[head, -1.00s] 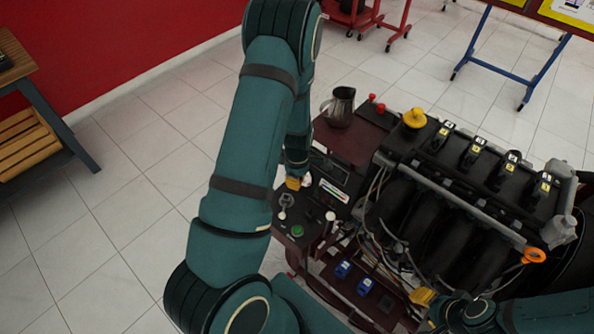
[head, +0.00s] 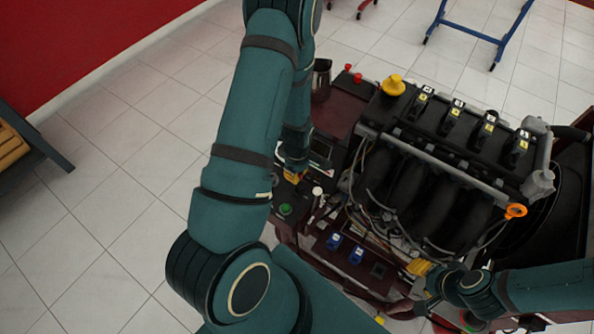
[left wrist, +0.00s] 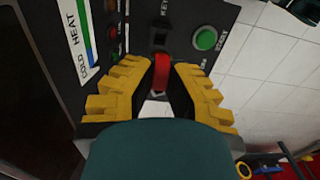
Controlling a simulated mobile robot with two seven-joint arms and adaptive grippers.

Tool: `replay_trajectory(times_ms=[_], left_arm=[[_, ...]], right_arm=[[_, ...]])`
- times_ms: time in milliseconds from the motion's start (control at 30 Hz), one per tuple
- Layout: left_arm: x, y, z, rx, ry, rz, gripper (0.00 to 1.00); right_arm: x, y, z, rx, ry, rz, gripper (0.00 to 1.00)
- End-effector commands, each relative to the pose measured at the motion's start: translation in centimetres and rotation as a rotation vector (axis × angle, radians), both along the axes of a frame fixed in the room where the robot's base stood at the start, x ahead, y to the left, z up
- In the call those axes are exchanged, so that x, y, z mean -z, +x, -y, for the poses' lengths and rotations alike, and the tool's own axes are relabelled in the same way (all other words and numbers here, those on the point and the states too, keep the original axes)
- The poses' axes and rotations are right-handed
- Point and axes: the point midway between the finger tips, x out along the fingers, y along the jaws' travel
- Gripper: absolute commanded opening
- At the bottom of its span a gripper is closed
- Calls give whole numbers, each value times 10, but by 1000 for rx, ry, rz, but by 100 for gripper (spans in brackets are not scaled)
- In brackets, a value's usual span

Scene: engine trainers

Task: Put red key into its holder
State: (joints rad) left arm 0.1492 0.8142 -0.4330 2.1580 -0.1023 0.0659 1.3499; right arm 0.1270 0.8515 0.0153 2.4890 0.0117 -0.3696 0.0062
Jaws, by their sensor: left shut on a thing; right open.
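In the left wrist view, my left gripper (left wrist: 162,77) is shut on the red key (left wrist: 162,68), which sits between its yellow fingers. The gripper is over the dark control panel (left wrist: 213,14). Just beyond the key is a small black fitting (left wrist: 160,40) by the lettering KEY. I cannot tell whether the key touches or enters it. In the head view, my left gripper (head: 293,175) is low over the panel on the stand's left side; the key is hidden there. My right gripper (head: 420,268) is open at the front of the engine stand, partly hidden by its arm.
A green button (left wrist: 206,38) is right of the key fitting; it also shows in the head view (head: 285,209). The black engine (head: 420,180) with cables and an orange ring (head: 515,211) fills the stand's right.

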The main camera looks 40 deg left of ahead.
Motion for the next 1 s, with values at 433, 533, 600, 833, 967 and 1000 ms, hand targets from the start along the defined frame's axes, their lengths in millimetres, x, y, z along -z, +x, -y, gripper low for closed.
replay_trajectory(times_ms=[433, 533, 600, 833, 967, 1000], left_arm=[[12, 0, 0, -1, 0, 0, 0], [14, 0, 0, -1, 0, 0, 0], [16, 0, 0, -1, 0, 0, 0], [21, 0, 0, 0, 0, 0, 0], [20, 0, 0, -1, 0, 0, 0], [20, 0, 0, -1, 0, 0, 0]], right_arm=[[9, -3, -1, -6, 2, -6, 47], [10, -3, -1, -6, 2, -6, 47], [12, -3, -1, -5, 2, -7, 47], [17, -3, -1, -5, 2, -7, 47], [16, -3, -1, -5, 2, -7, 47], [16, -3, 0, -5, 2, -7, 47]])
